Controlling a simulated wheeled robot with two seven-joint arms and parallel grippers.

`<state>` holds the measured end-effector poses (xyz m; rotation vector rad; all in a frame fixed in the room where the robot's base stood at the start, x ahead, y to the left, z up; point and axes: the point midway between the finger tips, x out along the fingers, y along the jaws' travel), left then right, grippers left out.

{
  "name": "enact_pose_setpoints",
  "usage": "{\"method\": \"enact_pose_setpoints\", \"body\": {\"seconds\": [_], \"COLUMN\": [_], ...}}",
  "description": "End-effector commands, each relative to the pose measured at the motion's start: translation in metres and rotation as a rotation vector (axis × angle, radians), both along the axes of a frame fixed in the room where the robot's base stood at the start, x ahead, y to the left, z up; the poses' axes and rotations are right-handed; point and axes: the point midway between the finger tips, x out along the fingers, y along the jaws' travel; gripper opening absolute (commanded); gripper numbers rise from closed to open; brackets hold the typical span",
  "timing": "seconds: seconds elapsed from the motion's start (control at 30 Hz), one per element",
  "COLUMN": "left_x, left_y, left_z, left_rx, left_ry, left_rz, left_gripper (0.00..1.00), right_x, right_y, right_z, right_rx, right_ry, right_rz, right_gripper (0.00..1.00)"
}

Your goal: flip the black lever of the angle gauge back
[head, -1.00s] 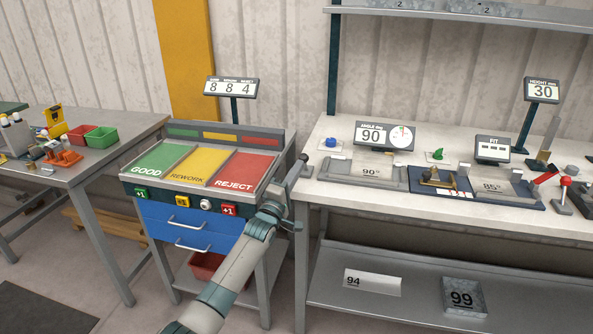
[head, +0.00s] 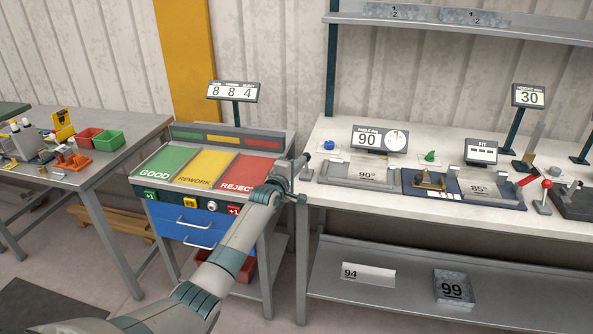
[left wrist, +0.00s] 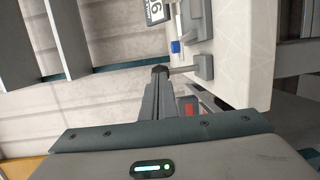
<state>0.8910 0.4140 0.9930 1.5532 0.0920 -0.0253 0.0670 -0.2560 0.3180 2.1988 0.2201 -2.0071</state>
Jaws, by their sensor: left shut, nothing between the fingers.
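The angle gauge (head: 362,173) stands at the left end of the light workbench. It has a clear 90° block, and its display (head: 380,139) reads 90. In the left wrist view, its lever is a grey rod with a black knob (left wrist: 160,70). The rod runs sideways from a grey block (left wrist: 203,66) toward my fingers. My left gripper (left wrist: 159,82) is shut and empty, its fingertips right at the knob. I cannot tell whether they touch. In the head view, my left gripper (head: 301,163) is at the bench's left edge and partly hides the lever. My right gripper is out of view.
A sorting cabinet (head: 172,210) with GOOD, REWORK and REJECT trays stands left of the bench, close under my left arm. A blue part (head: 329,145) and a green part (head: 430,156) lie near the gauge. The fit gauge (head: 478,185) is further right.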

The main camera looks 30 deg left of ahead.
Motion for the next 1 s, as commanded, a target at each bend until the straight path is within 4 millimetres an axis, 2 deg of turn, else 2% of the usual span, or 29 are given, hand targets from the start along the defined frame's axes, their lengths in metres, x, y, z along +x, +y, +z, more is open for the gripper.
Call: {"method": "enact_pose_setpoints", "body": {"seconds": [0.03, 0.37, 0.43, 0.6, 1.0], "left_x": [0.004, 0.026, 0.031, 0.043, 0.041], "left_y": [0.0, 0.004, 0.005, 0.008, 0.009], "left_z": [0.008, 0.019, 0.019, 0.016, 0.021], "left_rx": [-0.007, -0.06, -0.072, -0.069, -0.066], "left_ry": [0.024, 0.234, 0.284, 0.277, 0.274], "left_rz": [0.001, -0.001, -0.001, 0.0, 0.001], "left_gripper": [0.0, 0.0, 0.0, 0.0, 0.0], "right_x": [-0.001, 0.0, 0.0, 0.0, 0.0], "right_y": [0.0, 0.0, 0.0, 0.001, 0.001], "right_z": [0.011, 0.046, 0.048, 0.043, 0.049], "right_rx": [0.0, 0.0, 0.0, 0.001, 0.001], "right_ry": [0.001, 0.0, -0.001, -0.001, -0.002], "right_rz": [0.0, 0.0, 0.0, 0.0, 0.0], "right_gripper": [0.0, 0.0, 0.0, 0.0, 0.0]}}
